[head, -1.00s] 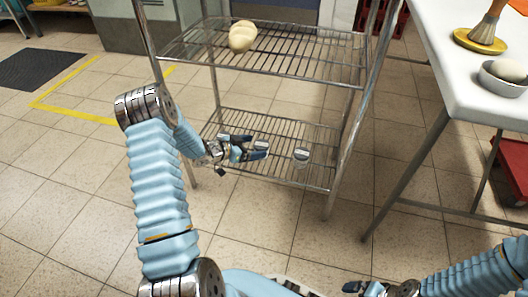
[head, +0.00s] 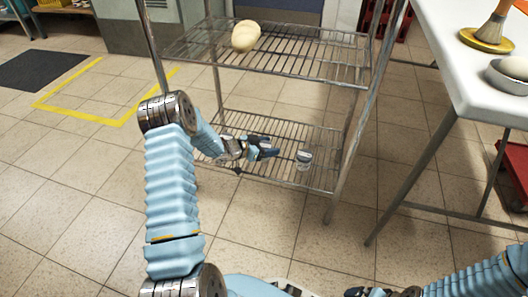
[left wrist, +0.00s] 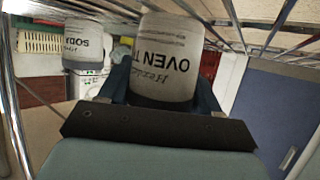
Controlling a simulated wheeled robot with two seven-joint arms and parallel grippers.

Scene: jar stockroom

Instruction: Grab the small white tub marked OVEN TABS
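In the left wrist view the small white tub lettered OVEN T (left wrist: 165,58) is close up, its remaining letters out of sight. The dark fingers of my left gripper (left wrist: 162,92) stand apart on either side of it; I see no firm grip. In the head view my left gripper (head: 266,150) is low over the lower wire shelf, pointing right. A white tub (head: 304,159) stands right of the fingertips there, its label too small to read. Part of my right gripper (head: 358,292) shows at the bottom edge, its fingers unclear.
A second white tub marked SODA (left wrist: 84,46) is beyond and left of the first in the wrist view. The upper wire shelf (head: 310,64) carries a pale rounded object (head: 246,36) above my left arm. A white table (head: 455,55) stands at right.

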